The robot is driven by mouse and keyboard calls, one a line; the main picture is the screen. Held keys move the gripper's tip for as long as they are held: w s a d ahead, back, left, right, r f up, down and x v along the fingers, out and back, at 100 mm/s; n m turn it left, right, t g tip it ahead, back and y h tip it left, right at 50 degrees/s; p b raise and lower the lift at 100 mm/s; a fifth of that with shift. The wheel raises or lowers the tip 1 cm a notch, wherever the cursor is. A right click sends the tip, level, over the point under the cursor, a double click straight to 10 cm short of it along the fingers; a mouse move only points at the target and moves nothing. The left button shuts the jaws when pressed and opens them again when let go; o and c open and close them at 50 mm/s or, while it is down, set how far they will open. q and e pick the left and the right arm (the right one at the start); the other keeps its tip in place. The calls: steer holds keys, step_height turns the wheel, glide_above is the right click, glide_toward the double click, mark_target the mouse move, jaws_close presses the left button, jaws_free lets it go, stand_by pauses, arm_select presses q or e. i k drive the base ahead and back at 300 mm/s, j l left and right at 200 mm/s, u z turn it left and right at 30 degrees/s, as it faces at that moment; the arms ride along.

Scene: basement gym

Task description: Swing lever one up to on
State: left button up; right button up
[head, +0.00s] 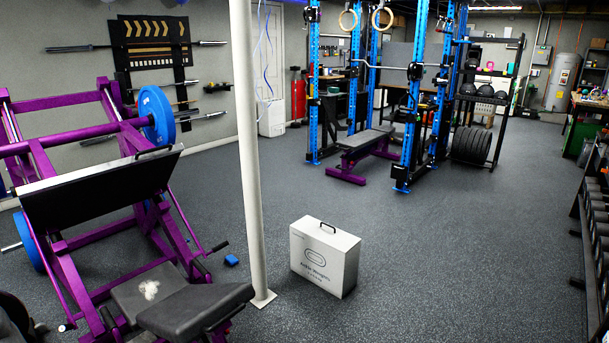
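I cannot make out any lever marked one in the head view. A grey box (541,55) is fixed to the far wall at the upper right, left of the water heater. It is too small to tell whether it carries levers or how they are set. The purple leg press machine (75,183) at the left has short dark handles (219,246) near its seat. Neither of my grippers is in view.
A white pole (247,150) stands left of centre, with a white box (325,258) on the floor to its right. A blue rack (411,110) with a bench (362,150) stands farther back. A dumbbell rack (597,220) lines the right edge. Open floor (470,240) lies between.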

mark_target(226, 242)
steer(key=i+l+z, duration=0.45)
steer(key=i, duration=0.2)
steer(key=i+z, duration=0.4)
steer(key=i, duration=0.3)
steer(key=i+j+z, duration=0.1)
steer(key=i+z, duration=0.35)
steer(key=i, duration=0.25)
